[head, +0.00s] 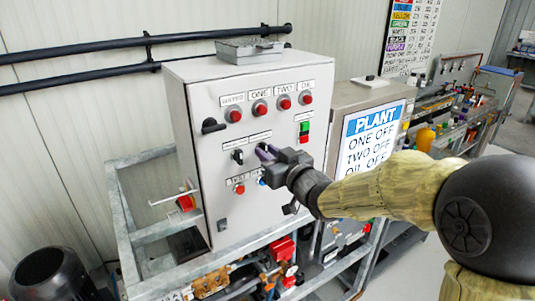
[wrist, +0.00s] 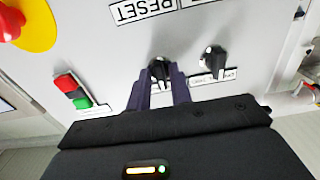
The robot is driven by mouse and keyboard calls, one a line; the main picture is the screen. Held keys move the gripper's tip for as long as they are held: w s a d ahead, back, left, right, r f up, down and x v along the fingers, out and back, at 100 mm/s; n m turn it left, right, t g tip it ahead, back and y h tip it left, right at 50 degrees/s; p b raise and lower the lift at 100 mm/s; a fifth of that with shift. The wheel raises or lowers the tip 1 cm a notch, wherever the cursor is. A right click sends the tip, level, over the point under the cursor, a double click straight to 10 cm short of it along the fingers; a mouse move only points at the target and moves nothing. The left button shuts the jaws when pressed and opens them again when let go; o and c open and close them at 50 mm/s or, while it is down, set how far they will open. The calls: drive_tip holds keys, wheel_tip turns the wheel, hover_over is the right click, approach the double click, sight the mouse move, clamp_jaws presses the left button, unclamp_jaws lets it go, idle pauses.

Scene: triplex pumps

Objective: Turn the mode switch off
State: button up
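Two black rotary switches sit side by side on the grey control cabinet's front (head: 210,190). The left switch (head: 238,156) is clear of my gripper; it also shows in the wrist view (wrist: 213,57). My gripper (head: 267,153) is at the right switch, which it mostly hides in the head view. In the wrist view, the dark purple fingers of my gripper (wrist: 159,84) stand apart on either side of that switch's black knob (wrist: 160,68). A gap seems to show beside the knob; contact is unclear. The switch labels are too small to read, so I cannot tell which is the mode switch.
Red buttons (head: 259,108) line the cabinet above the switches. A red and green button block (wrist: 73,90) is close to my gripper. A red knob on a yellow disc (wrist: 12,22) shows in the wrist view. A PLANT sign (head: 373,130) stands behind my arm.

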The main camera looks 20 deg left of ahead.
drive_tip(key=shift+o, duration=0.6)
drive_tip(key=shift+s+d, duration=0.1)
drive_tip(key=b+v, duration=0.3)
drive_tip(key=v, duration=1.4)
drive_tip(key=shift+b, duration=0.3)
drive_tip(key=shift+s, duration=0.1)
